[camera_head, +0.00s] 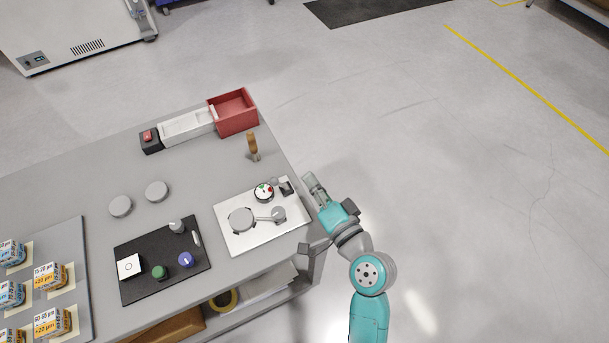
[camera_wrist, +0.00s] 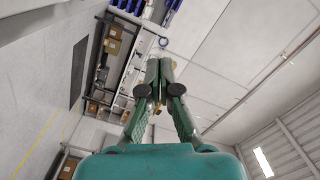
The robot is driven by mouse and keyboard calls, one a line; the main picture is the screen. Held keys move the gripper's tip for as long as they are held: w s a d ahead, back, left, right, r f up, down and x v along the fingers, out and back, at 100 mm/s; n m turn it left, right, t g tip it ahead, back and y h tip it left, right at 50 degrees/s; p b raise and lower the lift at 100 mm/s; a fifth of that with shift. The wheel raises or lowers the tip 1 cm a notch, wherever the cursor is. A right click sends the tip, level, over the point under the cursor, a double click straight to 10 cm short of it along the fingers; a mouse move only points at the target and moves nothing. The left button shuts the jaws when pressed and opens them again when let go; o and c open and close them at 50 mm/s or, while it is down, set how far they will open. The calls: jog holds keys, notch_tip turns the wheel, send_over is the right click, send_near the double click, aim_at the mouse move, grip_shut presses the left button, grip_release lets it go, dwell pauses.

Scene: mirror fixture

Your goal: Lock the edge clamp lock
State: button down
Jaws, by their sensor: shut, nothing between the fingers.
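The mirror fixture is a pale plate (camera_head: 235,242) near the table's right edge. On it are a large grey disc (camera_head: 241,220), a smaller round part with a lever (camera_head: 278,213), and a dial with green and red marks (camera_head: 264,192). A small dark block (camera_head: 286,187) sits at the plate's upper right corner; it may be the edge clamp lock, but its state is too small to tell. My gripper (camera_head: 309,179) is just right of that corner, apart from the block. In the wrist view, my gripper's fingers (camera_wrist: 160,72) are together with nothing between them.
A black mat (camera_head: 135,255) with knobs lies left of the plate. A wooden-handled tool (camera_head: 253,146) stands behind it, and a red bin (camera_head: 234,112) is at the back. Two grey discs (camera_head: 138,198) lie on the table (camera_head: 190,200). Right of the table is open floor (camera_head: 480,180).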

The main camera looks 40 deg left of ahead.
jog(key=v, duration=0.6)
jog(key=shift+d, duration=0.35)
jog(key=shift+s, duration=0.15)
